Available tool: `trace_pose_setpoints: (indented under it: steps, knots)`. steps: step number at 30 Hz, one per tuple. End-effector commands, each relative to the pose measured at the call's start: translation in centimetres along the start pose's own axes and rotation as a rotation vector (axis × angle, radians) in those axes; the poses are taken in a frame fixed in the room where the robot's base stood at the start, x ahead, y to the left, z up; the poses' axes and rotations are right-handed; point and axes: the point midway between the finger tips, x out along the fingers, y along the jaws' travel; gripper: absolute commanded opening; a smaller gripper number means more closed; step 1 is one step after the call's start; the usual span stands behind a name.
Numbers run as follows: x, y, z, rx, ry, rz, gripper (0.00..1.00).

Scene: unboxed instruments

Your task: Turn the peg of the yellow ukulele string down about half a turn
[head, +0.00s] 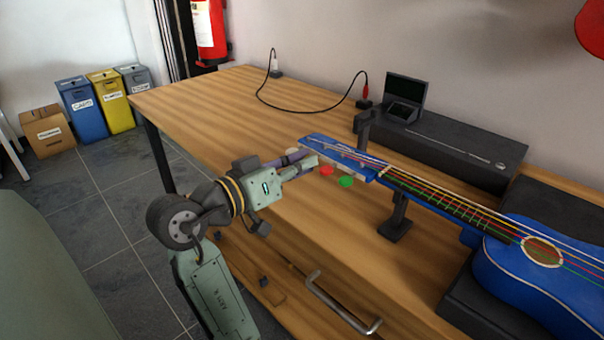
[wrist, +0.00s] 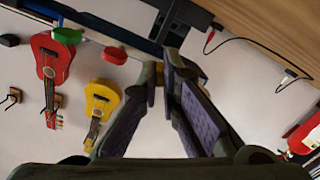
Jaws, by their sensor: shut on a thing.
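The blue ukulele (head: 519,271) lies face up on the worktop, its neck raised and its headstock (head: 345,158) pointing left. Colored strings run along the neck. A red peg (head: 326,170) and a green peg (head: 345,181) stick out from the headstock's near side; the red peg (wrist: 115,55) and green peg (wrist: 67,36) also show in the wrist view. My gripper (head: 312,161) is at the headstock's end, beside the red peg. In the wrist view its fingers (wrist: 162,70) are closed together on the yellow peg (wrist: 151,94), which they mostly hide. Its turn angle cannot be told.
A black neck stand (head: 397,220) and a dark case (head: 450,142) are close to the neck. A cable (head: 300,109) lies at the back. A drawer handle (head: 343,303) juts from the front. The worktop's left part is clear.

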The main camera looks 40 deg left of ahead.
Motion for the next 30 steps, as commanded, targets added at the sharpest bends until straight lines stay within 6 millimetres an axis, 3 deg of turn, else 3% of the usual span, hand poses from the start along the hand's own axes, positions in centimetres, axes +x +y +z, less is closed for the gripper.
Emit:
trace_pose_setpoints:
  steps: [30]
  knots:
    - [0.02, -0.04, 0.45, 0.966, 0.001, -0.067, 0.00]
